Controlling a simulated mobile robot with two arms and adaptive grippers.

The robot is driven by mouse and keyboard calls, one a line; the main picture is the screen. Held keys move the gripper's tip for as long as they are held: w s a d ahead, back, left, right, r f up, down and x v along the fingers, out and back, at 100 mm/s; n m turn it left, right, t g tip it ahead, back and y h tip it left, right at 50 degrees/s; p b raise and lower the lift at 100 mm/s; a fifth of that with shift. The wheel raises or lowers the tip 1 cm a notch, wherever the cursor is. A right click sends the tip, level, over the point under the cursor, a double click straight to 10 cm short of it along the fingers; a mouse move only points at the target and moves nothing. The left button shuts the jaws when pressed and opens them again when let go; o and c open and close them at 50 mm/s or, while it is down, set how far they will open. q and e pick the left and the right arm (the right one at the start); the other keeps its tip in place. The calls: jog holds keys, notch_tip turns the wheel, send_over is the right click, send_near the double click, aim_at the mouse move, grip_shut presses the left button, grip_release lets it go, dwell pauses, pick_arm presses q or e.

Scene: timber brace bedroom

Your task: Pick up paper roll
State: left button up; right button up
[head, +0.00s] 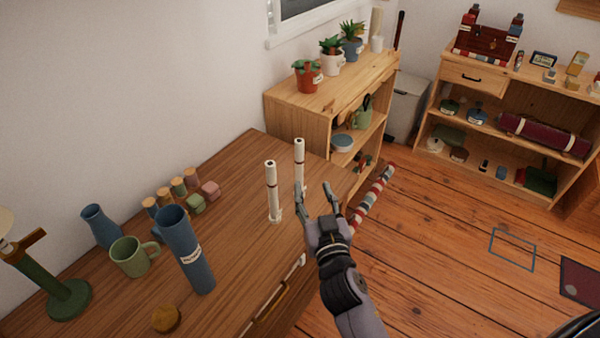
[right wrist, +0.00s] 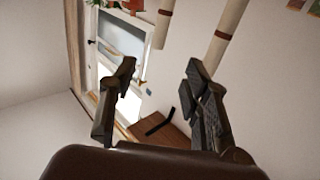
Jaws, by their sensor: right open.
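Two slim off-white paper rolls with dark bands stand upright on the wooden desk (head: 240,240). The nearer roll (head: 270,180) is left of my right gripper (head: 314,192); the farther roll (head: 299,152) is just behind its left finger. That finger hides part of the farther roll's base. Both rolls show at the top of the right wrist view, one near the middle (right wrist: 164,25) and one further right (right wrist: 230,30). The right gripper's fingers (right wrist: 162,68) are spread and nothing is between them. I cannot tell whether a finger touches the roll. My left gripper is not in view.
A blue cylinder (head: 184,250), green mug (head: 130,256), blue vase (head: 101,226) and several small pegs crowd the desk's left part. A green lamp (head: 55,290) stands at far left. A shelf with potted plants (head: 320,100) stands behind.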

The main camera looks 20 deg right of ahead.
aim_at(300, 150)
jog(key=w, duration=0.3)
jog(key=w+d+p, duration=0.1)
jog(key=w, duration=0.3)
jog(key=w+p, duration=0.1)
jog(key=w, duration=0.3)
jog(key=shift+w+d+f, duration=0.1)
jog(key=shift+w+d, duration=0.1)
jog(key=shift+d, duration=0.05)
jog(key=w, duration=0.4)
jog(key=shift+d+r+p, duration=0.1)
jog(key=shift+r+p, duration=0.15)
jog(key=shift+p, duration=0.15)
jog(key=shift+w+f, duration=0.1)
jog(key=shift+w, duration=0.5)
jog(key=shift+c, duration=0.4)
grip_shut()
